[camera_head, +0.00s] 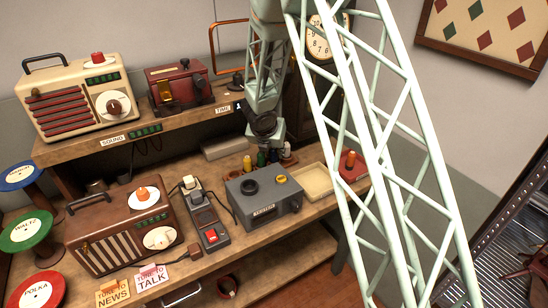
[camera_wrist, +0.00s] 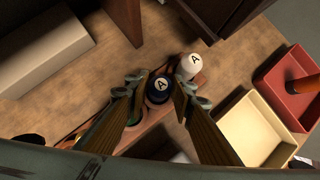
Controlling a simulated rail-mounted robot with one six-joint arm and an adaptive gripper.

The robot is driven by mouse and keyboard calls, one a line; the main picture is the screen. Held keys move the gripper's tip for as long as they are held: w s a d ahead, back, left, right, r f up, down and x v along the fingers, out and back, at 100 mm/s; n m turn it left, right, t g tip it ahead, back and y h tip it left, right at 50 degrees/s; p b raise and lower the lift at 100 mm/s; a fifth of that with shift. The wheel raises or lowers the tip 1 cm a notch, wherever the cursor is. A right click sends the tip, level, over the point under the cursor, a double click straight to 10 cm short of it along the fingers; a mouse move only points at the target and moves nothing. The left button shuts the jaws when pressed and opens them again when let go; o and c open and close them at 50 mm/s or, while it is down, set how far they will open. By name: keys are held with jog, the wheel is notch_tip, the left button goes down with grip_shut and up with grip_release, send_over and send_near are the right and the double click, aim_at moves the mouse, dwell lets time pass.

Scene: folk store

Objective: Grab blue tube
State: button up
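The blue tube (camera_wrist: 158,90), dark with a pale "A" on its round top, stands in a brown wooden rack. In the wrist view it lies between the two fingers of my gripper (camera_wrist: 158,88). The fingers are open, with a small gap on each side of the tube. A white tube (camera_wrist: 190,66), also marked "A", stands just right of the right finger. Part of a green tube (camera_wrist: 134,115) shows by the left finger. In the head view my gripper (camera_head: 265,140) is above the row of tubes, where a yellow tube (camera_head: 247,163) also shows.
A cream tray (camera_head: 313,181) and a red tray (camera_head: 352,165) lie to the right of the rack. A grey box (camera_head: 264,197) with knobs stands in front. A pale block (camera_wrist: 40,48) lies at the left in the wrist view. Radios (camera_head: 121,228) and spools stand farther left.

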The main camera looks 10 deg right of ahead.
jog(key=shift+c, duration=0.4)
jog(key=shift+c, duration=1.2)
jog(key=shift+r, duration=0.1)
jog(key=shift+r+p, duration=2.15)
jog(key=shift+r, duration=2.75)
jog(key=shift+a, duration=0.1)
